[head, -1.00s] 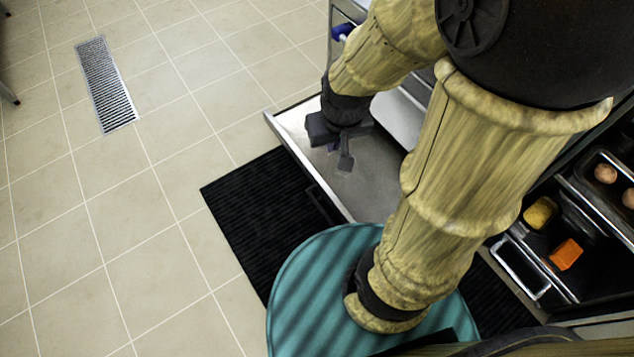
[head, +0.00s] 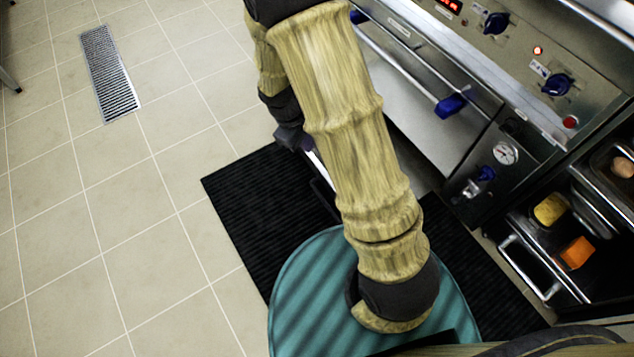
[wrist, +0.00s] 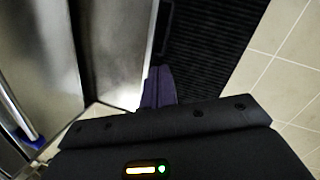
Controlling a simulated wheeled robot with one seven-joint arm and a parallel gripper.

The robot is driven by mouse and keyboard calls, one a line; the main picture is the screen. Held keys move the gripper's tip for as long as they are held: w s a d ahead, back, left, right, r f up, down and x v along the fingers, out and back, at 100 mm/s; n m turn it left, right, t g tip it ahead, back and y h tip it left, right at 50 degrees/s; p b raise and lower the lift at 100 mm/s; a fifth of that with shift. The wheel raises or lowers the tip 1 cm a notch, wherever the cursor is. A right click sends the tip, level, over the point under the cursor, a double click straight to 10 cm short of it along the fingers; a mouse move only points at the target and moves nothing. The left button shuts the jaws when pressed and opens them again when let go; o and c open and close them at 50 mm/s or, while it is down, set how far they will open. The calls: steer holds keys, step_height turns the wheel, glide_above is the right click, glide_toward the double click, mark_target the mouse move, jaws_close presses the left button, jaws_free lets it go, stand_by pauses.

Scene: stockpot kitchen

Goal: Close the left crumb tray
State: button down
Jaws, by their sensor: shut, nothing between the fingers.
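The open left crumb tray (head: 318,166) is a shallow metal drawer pulled out low from the appliance. In the head view my arm hides most of it, and only a bit of its pale front edge and dark handle shows. In the wrist view its grey metal floor and bright front wall (wrist: 131,50) show. My gripper (head: 291,138) is by the tray's front edge, partly behind my arm in the head view. In the wrist view its dark fingers (wrist: 158,86) are together and empty, close beside the front wall; I cannot tell whether they touch it.
The steel appliance (head: 425,120) has a long handle, blue knobs, a gauge (head: 505,153) and a blue-handled valve (head: 486,174). A black mat (head: 265,205) lies before it. A dark rack with a yellow and an orange item (head: 577,252) stands right.

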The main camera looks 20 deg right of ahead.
steer(key=w+a+f+n+h+b, duration=0.25)
steer(key=f+n, duration=0.35)
steer(key=f, duration=0.8)
steer(key=n+t+h+b, duration=0.2)
steer(key=n+t+h, duration=0.15)
steer(key=n, duration=0.35)
glide_toward(315, 181)
steer(key=v, duration=0.2)
steer(key=s+v, duration=0.1)
steer(key=v, duration=0.2)
steer(key=shift+a+f, duration=0.1)
steer(key=shift+f, duration=0.05)
steer(key=b+x, duration=0.2)
steer(key=x, duration=0.1)
steer(key=b+x, duration=0.1)
steer(key=x, duration=0.2)
steer(key=b+x, duration=0.2)
steer(key=x, duration=0.1)
steer(key=shift+s+d+f+b, duration=0.2)
steer(key=shift+d+f+b, duration=0.05)
steer(key=shift+f+b, duration=0.1)
steer(key=d+b, duration=0.1)
steer(key=w+d+b, duration=0.1)
steer(key=d, duration=0.1)
steer(key=shift+w+d+f, duration=0.1)
steer(key=shift+d, duration=0.05)
steer(key=shift+w+d+r, duration=0.15)
steer(key=shift+d+r, duration=0.05)
steer(key=shift+d, duration=0.25)
steer(key=shift+w, duration=0.15)
